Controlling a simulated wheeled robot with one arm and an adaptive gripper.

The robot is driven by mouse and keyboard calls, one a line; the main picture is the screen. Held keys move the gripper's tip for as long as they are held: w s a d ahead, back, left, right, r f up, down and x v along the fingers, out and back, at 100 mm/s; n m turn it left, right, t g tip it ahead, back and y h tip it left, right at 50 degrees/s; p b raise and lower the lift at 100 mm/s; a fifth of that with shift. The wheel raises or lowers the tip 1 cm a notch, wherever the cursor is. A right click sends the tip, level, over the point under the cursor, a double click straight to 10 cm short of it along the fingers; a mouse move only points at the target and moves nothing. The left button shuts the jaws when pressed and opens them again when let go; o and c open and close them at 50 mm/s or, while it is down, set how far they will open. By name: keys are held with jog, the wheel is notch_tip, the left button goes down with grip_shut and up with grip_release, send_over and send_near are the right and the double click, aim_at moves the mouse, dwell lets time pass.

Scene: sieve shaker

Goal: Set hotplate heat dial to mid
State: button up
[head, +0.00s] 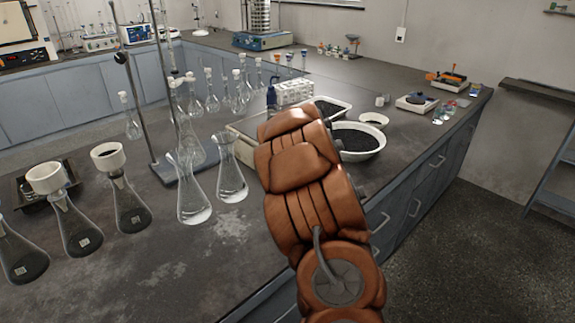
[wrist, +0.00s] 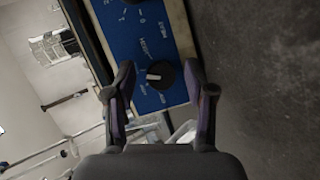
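The hotplate (head: 240,140) shows in the head view as a pale slab on the bench, mostly hidden behind my arm. In the wrist view its blue front panel (wrist: 138,42) carries a black round dial (wrist: 163,75) with a white pointer mark toward its left side. White marks and lettering surround the dial, too blurred to read surely. My gripper (wrist: 160,79) is open, with one finger on each side of the dial. A gap shows on both sides, and I cannot tell how far the fingertips stand from the panel. My gripper is hidden in the head view.
A second control (wrist: 130,2) sits at the wrist view's top edge. On the bench are conical flasks (head: 232,180) left of my arm, a retort stand (head: 180,165), and a bowl of dark grains (head: 357,152) just right of it. Open floor lies right of the bench.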

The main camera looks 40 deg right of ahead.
jog(key=v, duration=1.2)
dwell(0.4)
dwell(0.6)
jog(key=s+a+r+m+g+h+p, duration=0.3)
jog(key=s+a+r+m+g, duration=0.1)
jog(key=a+r+m, duration=0.25)
jog(key=s+a+m+g+y+p, duration=0.1)
jog(key=s+a+g+y, duration=0.1)
jog(key=s+a, duration=0.6)
jog(key=s+a+m+g+y+p, duration=0.1)
jog(key=s+a+m+g+y, duration=0.1)
jog(key=s+a, duration=0.6)
jog(key=s+a+m+g+y+p, duration=0.1)
jog(key=s+a+g+y, duration=0.3)
jog(key=a, duration=1.3)
jog(key=s+m+g, duration=0.1)
jog(key=s, duration=0.3)
jog(key=shift+s, duration=0.3)
